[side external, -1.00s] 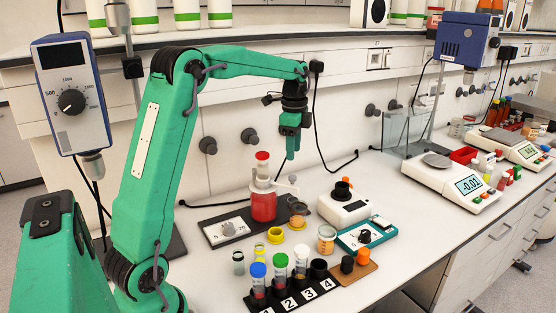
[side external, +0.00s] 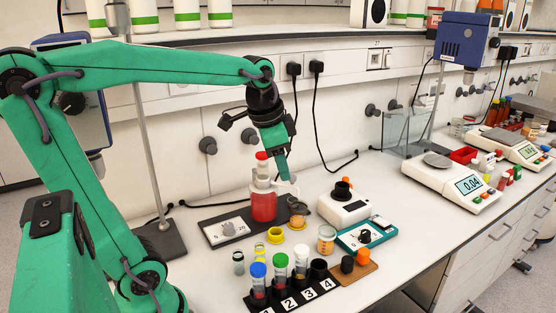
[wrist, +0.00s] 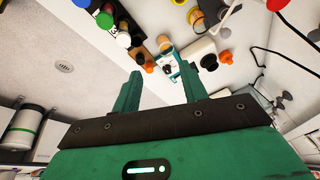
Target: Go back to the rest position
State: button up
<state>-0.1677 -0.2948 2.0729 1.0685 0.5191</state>
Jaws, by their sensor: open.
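My gripper (side external: 284,172) hangs at the end of my green arm, tilted, with its tips above the bench. In the side view it appears just right of the red-capped dispenser bottle (side external: 263,205); I cannot tell whether it is in front of or behind it. In the wrist view its two fingers stand apart (wrist: 158,84) with nothing held between them. The numbered black rack (side external: 323,284) holds tubes with blue, green and white caps, and a black item stands at its far end.
A balance (side external: 452,185) is farther right. A metal stand (side external: 160,240) rises behind my arm. Bench near the front right is clear.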

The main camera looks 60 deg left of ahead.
jog(key=s+d+f+n+t, duration=0.2)
jog(key=s+d+f+n, duration=0.2)
jog(key=s, duration=0.5)
jog(key=shift+s+d+h, duration=0.3)
jog(key=shift+s+d, duration=0.1)
jog(key=shift+d, duration=0.3)
dwell(0.8)
